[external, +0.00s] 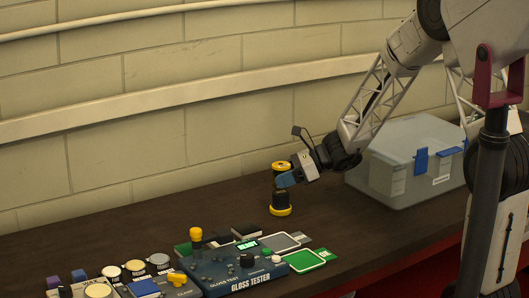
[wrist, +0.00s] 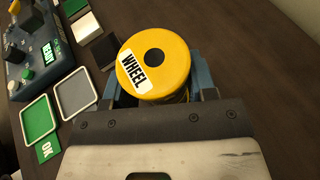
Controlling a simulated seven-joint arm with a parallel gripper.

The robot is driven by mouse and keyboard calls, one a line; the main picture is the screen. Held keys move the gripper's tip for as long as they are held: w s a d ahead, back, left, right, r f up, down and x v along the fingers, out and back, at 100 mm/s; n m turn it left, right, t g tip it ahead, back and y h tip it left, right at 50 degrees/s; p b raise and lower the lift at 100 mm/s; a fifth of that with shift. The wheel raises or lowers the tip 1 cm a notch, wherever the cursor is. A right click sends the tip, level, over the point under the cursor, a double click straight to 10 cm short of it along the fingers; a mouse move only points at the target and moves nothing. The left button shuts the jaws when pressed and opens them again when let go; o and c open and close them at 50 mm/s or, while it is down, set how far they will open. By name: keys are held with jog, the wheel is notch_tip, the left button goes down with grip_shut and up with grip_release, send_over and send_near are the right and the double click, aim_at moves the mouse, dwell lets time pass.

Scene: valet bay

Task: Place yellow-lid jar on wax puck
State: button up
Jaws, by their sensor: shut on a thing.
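My gripper (external: 287,179) reaches down from the right and is shut on a dark cylinder with a yellow top (external: 281,165), seemingly the yellow-lid jar. In the wrist view its round yellow top (wrist: 172,52) has a dark centre spot and a white label reading WHEEL. The blue fingers of my gripper (wrist: 160,82) lie on either side of it. Below the fingers, a black part with a yellow foot (external: 280,211) shows at the table; I cannot tell whether it is the same piece. I cannot pick out the wax puck for certain; round-topped pots (external: 135,266) stand front left.
A blue gloss tester (external: 225,270) with a yellow-topped lever stands at front centre. Beside it are a green pad (external: 305,261) and a grey pad (external: 281,241). A lidded translucent bin (external: 400,165) stands behind my arm. The table left of the held piece is clear near the wall.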

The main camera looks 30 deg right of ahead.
jog(key=shift+f, duration=0.65)
jog(key=shift+f, duration=0.15)
jog(key=o, duration=0.9)
jog(key=shift+d+r, duration=0.15)
jog(key=shift+r, duration=0.05)
jog(key=v, duration=0.7)
jog(key=shift+s, duration=0.1)
